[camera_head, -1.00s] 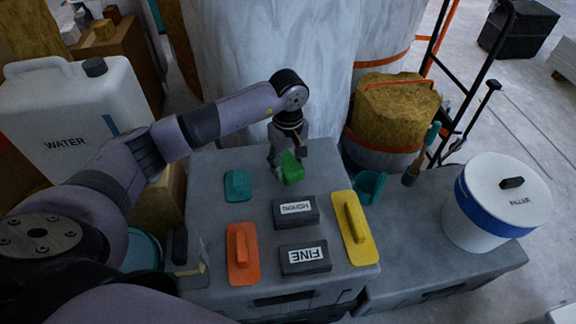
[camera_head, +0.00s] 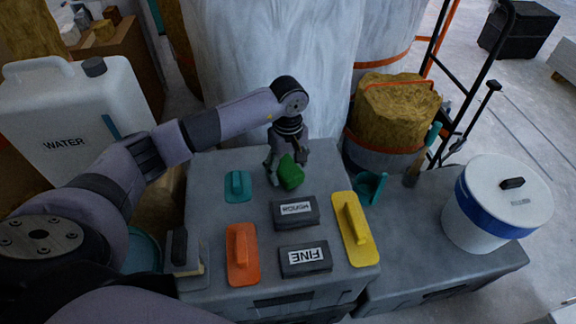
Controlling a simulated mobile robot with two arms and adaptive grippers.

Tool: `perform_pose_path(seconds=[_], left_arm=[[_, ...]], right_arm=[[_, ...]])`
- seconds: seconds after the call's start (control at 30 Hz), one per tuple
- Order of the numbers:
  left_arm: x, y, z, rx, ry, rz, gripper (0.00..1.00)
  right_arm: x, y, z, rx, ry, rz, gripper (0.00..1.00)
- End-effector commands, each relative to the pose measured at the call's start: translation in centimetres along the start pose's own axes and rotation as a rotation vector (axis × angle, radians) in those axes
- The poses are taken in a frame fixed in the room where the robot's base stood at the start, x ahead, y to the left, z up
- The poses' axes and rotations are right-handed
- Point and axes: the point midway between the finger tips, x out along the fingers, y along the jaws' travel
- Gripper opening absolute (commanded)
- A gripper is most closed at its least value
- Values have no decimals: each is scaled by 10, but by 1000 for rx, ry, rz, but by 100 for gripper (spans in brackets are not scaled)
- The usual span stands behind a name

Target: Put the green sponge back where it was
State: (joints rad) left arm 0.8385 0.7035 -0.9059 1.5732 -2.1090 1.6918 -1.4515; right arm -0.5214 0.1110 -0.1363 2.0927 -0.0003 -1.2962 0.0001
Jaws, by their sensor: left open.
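The green sponge (camera_head: 291,173) is a small green block near the back of the grey bench top (camera_head: 228,166), behind the black block labelled MEDIUM. My left gripper (camera_head: 286,167) points down right at the sponge, with its fingers open and spread around or just behind it. Whether a finger touches the sponge is hard to tell. The sponge appears to rest on the bench top. My right gripper is not in view.
On the bench are a teal float (camera_head: 238,186), an orange float (camera_head: 242,254), a yellow float (camera_head: 354,228), the MEDIUM block (camera_head: 296,212) and the FINE block (camera_head: 305,259). A white bucket (camera_head: 503,195) stands right. A water canister (camera_head: 75,115) stands left.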

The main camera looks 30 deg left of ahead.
Motion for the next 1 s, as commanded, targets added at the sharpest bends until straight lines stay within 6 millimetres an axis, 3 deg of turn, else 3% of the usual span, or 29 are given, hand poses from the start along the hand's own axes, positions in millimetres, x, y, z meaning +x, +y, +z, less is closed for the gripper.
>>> perform_pose_path(seconds=[0.3, 0.7, 1.0], left_arm=[[-7, 0, 0, 0, 1, 2, 69], [-92, 1, -1, 0, 2, 3, 69], [-121, 0, 0, 0, 0, 0, 69]], right_arm=[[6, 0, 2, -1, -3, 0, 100], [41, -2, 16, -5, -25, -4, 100], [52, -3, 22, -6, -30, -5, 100]])
